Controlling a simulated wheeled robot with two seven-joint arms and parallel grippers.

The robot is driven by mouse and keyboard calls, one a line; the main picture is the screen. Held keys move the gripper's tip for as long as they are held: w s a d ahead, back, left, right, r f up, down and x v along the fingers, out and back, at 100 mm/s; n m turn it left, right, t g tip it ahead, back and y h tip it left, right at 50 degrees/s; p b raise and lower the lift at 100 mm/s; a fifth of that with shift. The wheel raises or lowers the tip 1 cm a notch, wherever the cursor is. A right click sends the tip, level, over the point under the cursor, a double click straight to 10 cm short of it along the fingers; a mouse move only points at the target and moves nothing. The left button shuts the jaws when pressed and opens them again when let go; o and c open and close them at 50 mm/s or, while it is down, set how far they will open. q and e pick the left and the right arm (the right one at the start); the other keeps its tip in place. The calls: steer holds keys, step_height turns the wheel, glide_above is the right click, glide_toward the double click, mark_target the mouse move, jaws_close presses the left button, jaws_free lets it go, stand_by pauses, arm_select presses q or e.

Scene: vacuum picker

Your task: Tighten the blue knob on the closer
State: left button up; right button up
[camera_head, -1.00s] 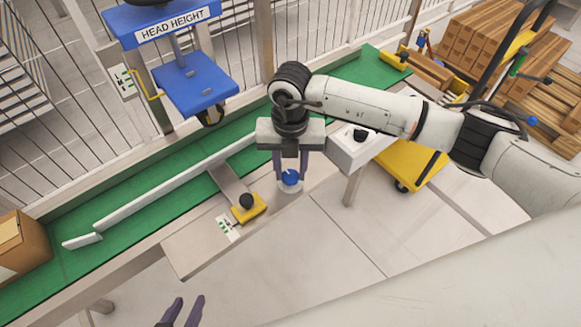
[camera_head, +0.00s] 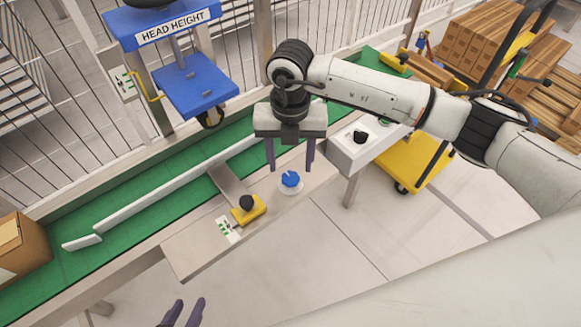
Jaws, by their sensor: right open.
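The blue knob (camera_head: 290,179) sits on a round pale base on the grey side plate of the conveyor. My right gripper (camera_head: 290,170) points down over the plate, its two purple fingers spread apart just above and behind the knob in the picture. Nothing is between the fingers that I can see, and the knob shows clear of them. My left gripper (camera_head: 186,313) is at the bottom edge, with two purple fingertips apart and nothing between them.
A yellow block with a black knob (camera_head: 249,208) stands left of the blue knob. A small panel (camera_head: 228,228) lies beside it. The green conveyor belt (camera_head: 130,237) carries a white rail (camera_head: 165,190). A cardboard box (camera_head: 22,249) is at far left, a white table (camera_head: 352,150) at right.

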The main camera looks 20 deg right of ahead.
mark_target(290, 177)
step_height(290, 177, up, 6)
steer(key=shift+r, duration=0.15)
stand_by(0.5)
